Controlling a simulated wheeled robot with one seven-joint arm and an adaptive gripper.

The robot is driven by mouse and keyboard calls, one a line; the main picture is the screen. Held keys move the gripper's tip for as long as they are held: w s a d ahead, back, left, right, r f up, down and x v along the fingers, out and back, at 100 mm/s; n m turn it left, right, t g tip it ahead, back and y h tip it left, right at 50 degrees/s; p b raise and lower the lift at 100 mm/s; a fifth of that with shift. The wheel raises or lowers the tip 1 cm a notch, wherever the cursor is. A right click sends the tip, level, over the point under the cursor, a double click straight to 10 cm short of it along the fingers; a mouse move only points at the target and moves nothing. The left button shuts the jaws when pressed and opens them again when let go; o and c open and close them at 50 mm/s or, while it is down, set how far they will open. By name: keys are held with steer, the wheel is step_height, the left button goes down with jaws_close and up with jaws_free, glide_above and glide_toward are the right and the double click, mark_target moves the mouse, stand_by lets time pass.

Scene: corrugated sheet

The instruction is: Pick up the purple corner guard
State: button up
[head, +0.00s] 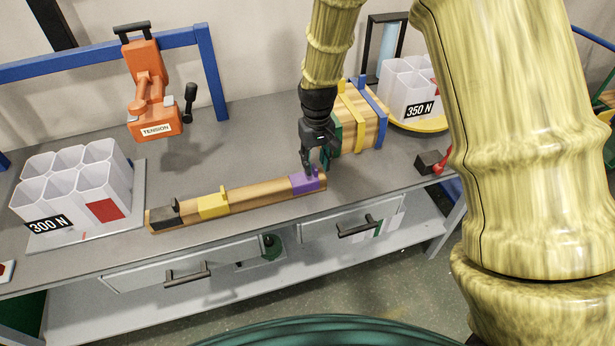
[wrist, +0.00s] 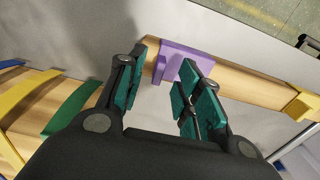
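The purple corner guard (head: 304,183) sits on the right end of a wooden bar lying on the bench. It has a small raised tab. In the wrist view the guard (wrist: 190,57) wraps the bar near the top centre. My gripper (head: 314,169) points down right above the guard in the head view. In the wrist view my gripper (wrist: 164,58) has its two green-padded fingers apart, one on each side of the guard's tab, with a gap visible between them. Whether a finger touches the guard I cannot tell.
The wooden bar (head: 242,197) also carries a yellow guard (head: 213,205) and a black one (head: 165,214). A strapped wooden block (head: 359,122) stands close behind my gripper. White bins (head: 75,185) and an orange tensioner (head: 148,85) are at left. A red-handled tool (head: 430,162) lies right.

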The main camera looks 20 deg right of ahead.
steer(key=shift+f, duration=1.05)
jaws_close()
steer(key=shift+r, duration=0.1)
